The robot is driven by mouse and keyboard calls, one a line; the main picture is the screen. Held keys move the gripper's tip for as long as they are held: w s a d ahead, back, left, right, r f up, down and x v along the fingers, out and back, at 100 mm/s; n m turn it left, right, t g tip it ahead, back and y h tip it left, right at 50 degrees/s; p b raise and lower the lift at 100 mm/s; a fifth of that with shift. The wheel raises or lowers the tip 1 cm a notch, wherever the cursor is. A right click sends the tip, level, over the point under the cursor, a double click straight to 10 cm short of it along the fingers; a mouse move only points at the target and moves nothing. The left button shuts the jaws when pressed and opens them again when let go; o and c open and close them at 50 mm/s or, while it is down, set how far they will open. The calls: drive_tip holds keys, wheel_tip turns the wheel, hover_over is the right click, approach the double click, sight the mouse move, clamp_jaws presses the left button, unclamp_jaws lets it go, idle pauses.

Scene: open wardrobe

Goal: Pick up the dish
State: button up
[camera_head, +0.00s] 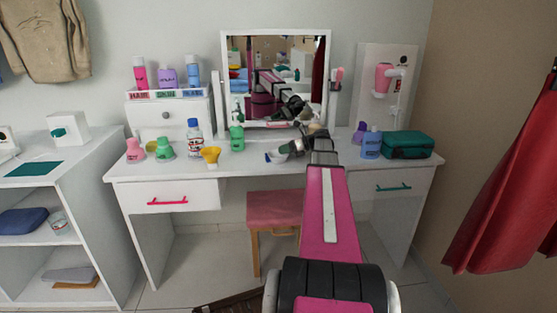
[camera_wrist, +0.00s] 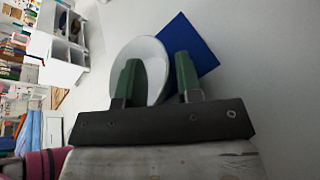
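The dish (camera_wrist: 145,52) is a round white bowl-like piece in the wrist view. It lies partly over a blue flat square (camera_wrist: 190,45) on the white tabletop. My gripper (camera_wrist: 158,58) is open, with two green fingers apart. The left finger overlaps the dish in the picture and the right finger shows just past its right rim. I cannot tell whether either finger touches it. In the head view my gripper (camera_head: 300,143) is low over the middle of the dressing table, beside a small white and blue patch, and largely blocks the dish.
The white dressing table (camera_head: 240,172) carries a mirror (camera_head: 277,70), a green pump bottle (camera_head: 237,137), a yellow cup (camera_head: 211,156) and several other bottles. A green case (camera_head: 408,144) and blue bottle (camera_head: 371,145) stand right. A pink stool (camera_head: 274,208) is below.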

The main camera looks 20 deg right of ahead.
clamp_jaws()
drive_tip(key=shift+r, duration=0.1)
